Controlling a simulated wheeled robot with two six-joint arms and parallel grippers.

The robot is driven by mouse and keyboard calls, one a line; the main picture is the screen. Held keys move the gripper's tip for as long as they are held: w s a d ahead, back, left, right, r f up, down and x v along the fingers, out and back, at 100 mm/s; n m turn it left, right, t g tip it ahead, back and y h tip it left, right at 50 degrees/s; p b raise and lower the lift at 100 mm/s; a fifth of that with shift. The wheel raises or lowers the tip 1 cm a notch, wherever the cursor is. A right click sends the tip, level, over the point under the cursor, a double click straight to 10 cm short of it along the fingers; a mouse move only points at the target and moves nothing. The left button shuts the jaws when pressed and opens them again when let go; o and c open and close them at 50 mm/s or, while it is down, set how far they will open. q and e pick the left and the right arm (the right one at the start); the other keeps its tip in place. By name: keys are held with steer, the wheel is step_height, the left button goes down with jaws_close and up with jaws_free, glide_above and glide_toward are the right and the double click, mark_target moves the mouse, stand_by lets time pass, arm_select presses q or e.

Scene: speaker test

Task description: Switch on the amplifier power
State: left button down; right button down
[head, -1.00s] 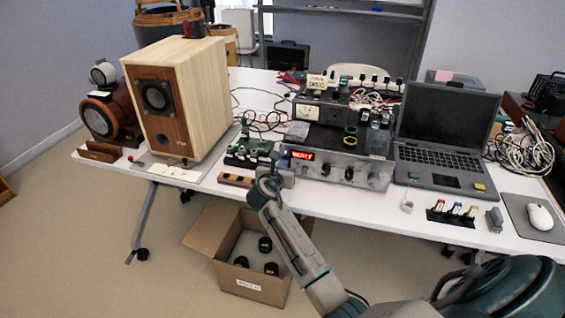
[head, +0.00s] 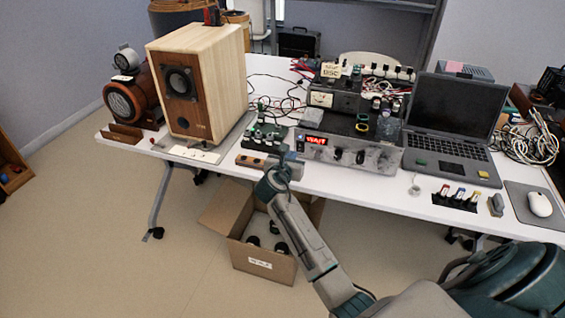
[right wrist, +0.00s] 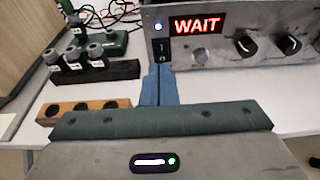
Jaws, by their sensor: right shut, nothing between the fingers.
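The amplifier (head: 380,159) is a grey metal box at the front of the table, with dark knobs and a red display reading WAIT. In the right wrist view, its front panel (right wrist: 220,57) has a small lit lamp (right wrist: 158,27) at its left end. A black power switch (right wrist: 163,48) sits under the lamp. My right gripper (head: 295,158) is shut and empty at the panel's lower left. In the right wrist view, its blue fingertips (right wrist: 157,70) are just below the switch; I cannot tell whether they touch the panel. My left gripper is not in view.
A wooden block with holes (right wrist: 85,108) lies left of my fingers, with a stand of grey-capped parts (right wrist: 95,70) behind it. A wooden speaker (head: 205,90) stands left, a laptop (head: 450,125) right. A cardboard box (head: 265,262) sits on the floor below.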

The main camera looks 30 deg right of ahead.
steer(key=r+v, duration=0.1)
steer(key=v, duration=0.5)
steer(key=shift+r, duration=0.15)
steer(key=shift+s+a, duration=0.1)
